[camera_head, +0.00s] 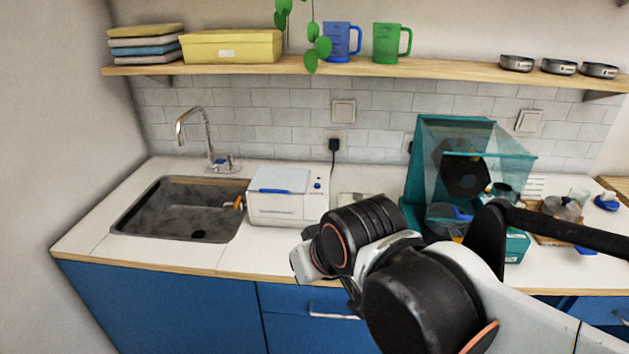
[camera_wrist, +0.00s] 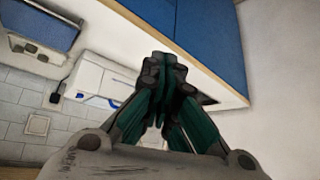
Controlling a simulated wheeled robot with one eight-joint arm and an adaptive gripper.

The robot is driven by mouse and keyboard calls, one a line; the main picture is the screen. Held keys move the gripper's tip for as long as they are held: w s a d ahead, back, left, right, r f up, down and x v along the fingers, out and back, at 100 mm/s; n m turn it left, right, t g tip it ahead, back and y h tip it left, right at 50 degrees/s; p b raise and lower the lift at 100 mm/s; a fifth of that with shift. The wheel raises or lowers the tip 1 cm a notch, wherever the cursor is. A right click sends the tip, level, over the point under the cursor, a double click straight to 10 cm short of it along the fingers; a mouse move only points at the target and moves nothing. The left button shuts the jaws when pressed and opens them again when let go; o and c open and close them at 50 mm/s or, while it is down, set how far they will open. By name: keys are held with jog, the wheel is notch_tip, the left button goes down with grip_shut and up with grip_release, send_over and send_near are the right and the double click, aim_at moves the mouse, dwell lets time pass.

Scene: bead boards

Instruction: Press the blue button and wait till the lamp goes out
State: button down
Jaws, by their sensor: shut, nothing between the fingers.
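A white box-shaped machine (camera_head: 290,207) with a blue-grey lid stands on the counter beside the sink. A small blue button (camera_head: 317,186) is on its upper right; it is too small to tell whether it is pressed. I cannot make out a lit lamp. The machine also shows tilted in the wrist view (camera_wrist: 88,76), left of my gripper, with a blue spot (camera_wrist: 113,103) on it. My gripper (camera_wrist: 164,72) is shut and empty, its dark green fingers together and apart from the machine. In the head view my arm hides the gripper.
A sink (camera_head: 180,208) with a tap lies left of the machine. A teal cabinet (camera_head: 428,150) with a clear cover stands to the right, with small items beyond it. A shelf (camera_head: 350,68) with mugs and boxes hangs above. The counter in front of the sink is clear.

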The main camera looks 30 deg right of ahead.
jog(key=w+d+r+m+p, duration=0.1)
jog(key=w+r+m+p, duration=0.1)
jog(key=w+r+p, duration=0.5)
jog(key=r+m+t+p, duration=0.2)
jog(key=m+p, duration=0.4)
jog(key=p, duration=0.1)
send_over(320, 187)
jog(key=shift+w+d, duration=0.25)
jog(key=shift+w, duration=0.1)
jog(key=shift+f, duration=0.2)
notch_tip(320, 187, down, 8)
jog(key=b, duration=0.6)
jog(key=shift+f, duration=0.25)
jog(key=shift+f, duration=0.15)
jog(key=shift+f+b, duration=0.25)
jog(key=shift+b, duration=0.1)
